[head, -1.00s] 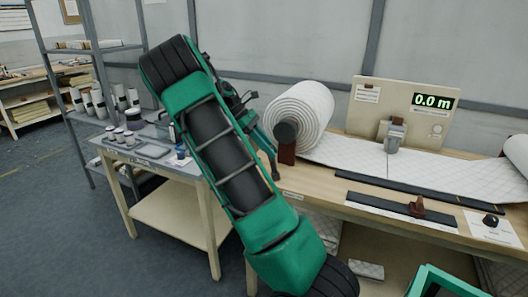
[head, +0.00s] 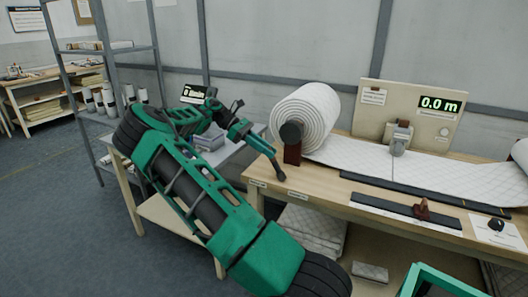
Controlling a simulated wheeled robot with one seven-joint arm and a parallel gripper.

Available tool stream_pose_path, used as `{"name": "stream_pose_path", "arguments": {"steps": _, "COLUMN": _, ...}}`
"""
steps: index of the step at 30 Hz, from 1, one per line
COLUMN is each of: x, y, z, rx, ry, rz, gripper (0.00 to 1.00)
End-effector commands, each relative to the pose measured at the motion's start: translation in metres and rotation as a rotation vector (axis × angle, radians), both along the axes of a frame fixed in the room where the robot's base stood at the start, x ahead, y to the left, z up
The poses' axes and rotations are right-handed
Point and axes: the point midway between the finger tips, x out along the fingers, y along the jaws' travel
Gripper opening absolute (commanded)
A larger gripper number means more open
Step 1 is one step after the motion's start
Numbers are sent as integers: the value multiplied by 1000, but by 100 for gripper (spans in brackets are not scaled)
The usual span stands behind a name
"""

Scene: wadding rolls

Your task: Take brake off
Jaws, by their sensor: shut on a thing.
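A thick roll of white quilted wadding (head: 308,115) stands at the left end of the wooden bench (head: 330,180). A dark round hub (head: 291,133) shows on its near end, above a dark red-brown upright block (head: 292,154). No part is clearly marked as a brake. My gripper (head: 281,174) points down and right from my green arm, at the bench's left front edge, just left of and below the block. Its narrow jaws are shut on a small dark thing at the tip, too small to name. I cannot tell whether the tip touches the block.
The wadding sheet (head: 345,157) runs right, under a grey device (head: 399,138) and past a panel reading 0.0 m (head: 439,104). A red-brown handle (head: 422,208) stands on a dark strip. A black knob (head: 495,224) is at right. A grey side table stands behind my arm.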

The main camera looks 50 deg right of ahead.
Motion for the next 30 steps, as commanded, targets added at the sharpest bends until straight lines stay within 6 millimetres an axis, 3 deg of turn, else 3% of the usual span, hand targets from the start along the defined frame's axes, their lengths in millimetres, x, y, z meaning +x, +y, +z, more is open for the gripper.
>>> {"name": "stream_pose_path", "arguments": {"steps": 11, "x": 4, "y": 0, "z": -1, "rx": 2, "ry": 0, "rz": 9, "gripper": 0}}
{"name": "stream_pose_path", "arguments": {"steps": 12, "x": 4, "y": 0, "z": -1, "rx": 3, "ry": 0, "rz": 10, "gripper": 29}}
{"name": "stream_pose_path", "arguments": {"steps": 14, "x": 3, "y": 0, "z": -1, "rx": 2, "ry": 0, "rz": 8, "gripper": 39}}
{"name": "stream_pose_path", "arguments": {"steps": 23, "x": 2, "y": -1, "z": 0, "rx": 1, "ry": 0, "rz": 3, "gripper": 39}}
{"name": "stream_pose_path", "arguments": {"steps": 30, "x": 23, "y": 7, "z": 13, "rx": -1, "ry": 1, "rz": 6, "gripper": 39}}
